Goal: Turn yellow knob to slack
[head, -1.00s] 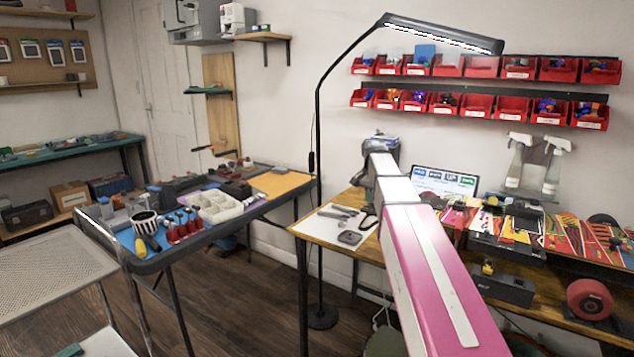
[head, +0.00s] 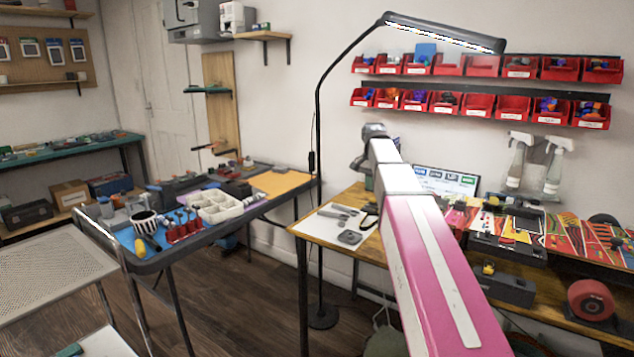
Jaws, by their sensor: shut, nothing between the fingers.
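A small yellow part (head: 488,267), possibly the yellow knob, shows on a dark grey box-shaped device (head: 505,287) on the wooden bench at the right. It is too small to tell its shape or which way it is turned. My arm (head: 425,240) reaches from the bottom over the wooden bench, and its far end (head: 374,132) is left of the laptop screen. My gripper's fingers cannot be made out; they are hidden behind or beyond the arm's end.
Colourful boards (head: 590,240) and a red wheel (head: 590,299) are on the bench's right. A lamp pole (head: 317,230) rises at the bench's left. Bare floor (head: 240,315) lies between the bench and the black table (head: 150,265).

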